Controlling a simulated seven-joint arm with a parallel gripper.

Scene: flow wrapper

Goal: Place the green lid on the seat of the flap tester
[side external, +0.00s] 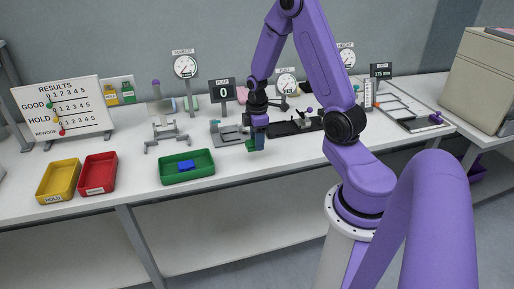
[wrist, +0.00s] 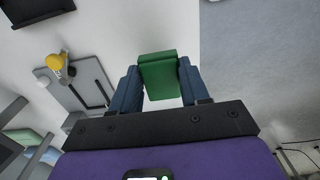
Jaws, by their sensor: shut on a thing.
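My gripper (side external: 257,141) is shut on the green lid (side external: 250,146), just above the front part of the bench. In the wrist view the green lid (wrist: 158,75) is pinched between the two blue fingers of my gripper (wrist: 159,82). The flap tester (side external: 229,134) is a grey base just left of my gripper, under a dark sign reading FLAP 0 (side external: 222,91). I cannot make out the seat clearly.
A green tray (side external: 187,177) with a blue block (side external: 186,165), a red tray (side external: 98,172) and a yellow tray (side external: 58,180) stand front left. A grey stand (side external: 166,131) is left of the tester; a black fixture (side external: 290,128) is right of my gripper.

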